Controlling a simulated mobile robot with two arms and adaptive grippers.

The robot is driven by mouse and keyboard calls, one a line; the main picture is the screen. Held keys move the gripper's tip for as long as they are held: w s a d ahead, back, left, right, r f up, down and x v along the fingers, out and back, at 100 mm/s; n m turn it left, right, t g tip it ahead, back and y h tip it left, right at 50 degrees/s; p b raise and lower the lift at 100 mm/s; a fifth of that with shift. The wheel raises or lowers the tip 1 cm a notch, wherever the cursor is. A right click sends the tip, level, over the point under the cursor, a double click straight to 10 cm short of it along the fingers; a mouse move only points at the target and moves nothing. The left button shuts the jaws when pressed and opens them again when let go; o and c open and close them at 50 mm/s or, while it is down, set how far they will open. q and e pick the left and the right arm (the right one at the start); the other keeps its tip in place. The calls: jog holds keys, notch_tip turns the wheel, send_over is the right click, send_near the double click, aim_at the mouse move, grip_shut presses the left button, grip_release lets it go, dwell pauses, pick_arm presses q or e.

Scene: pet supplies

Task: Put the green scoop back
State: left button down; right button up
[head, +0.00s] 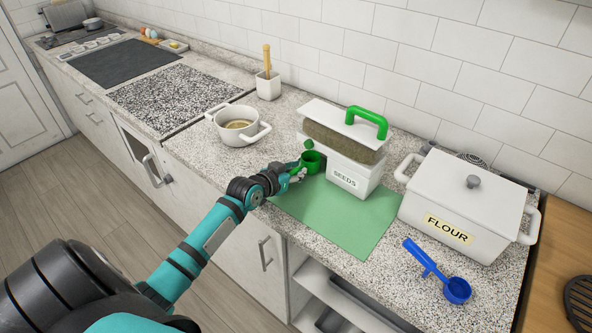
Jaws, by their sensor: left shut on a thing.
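The green scoop (313,160) is held by my left gripper (298,174), which is shut on it. The scoop is at the left side of a white box labelled SEEDS (347,179); I cannot tell whether they touch. The box has a brownish upper band and a white lid (335,118) with a green handle (367,121). A small green piece (308,144) shows just above the scoop, by the box's left side; what it belongs to is unclear. The box stands on a green mat (345,229). My right gripper is out of view.
A white FLOUR container (462,203) stands to the right, with a blue scoop (437,272) on the counter in front of it. A white pot (238,124) and a utensil holder (268,86) stand to the left. The mat's front part is clear.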

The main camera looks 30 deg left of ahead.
pick_arm(q)
jog(key=c, duration=1.2)
grip_release()
jog(key=shift+r, duration=0.1)
jog(key=shift+s, duration=0.3)
jog(key=b+v, duration=0.1)
jog(key=v, duration=1)
jog(key=shift+s+r, duration=0.1)
jog(key=shift+s, duration=0.1)
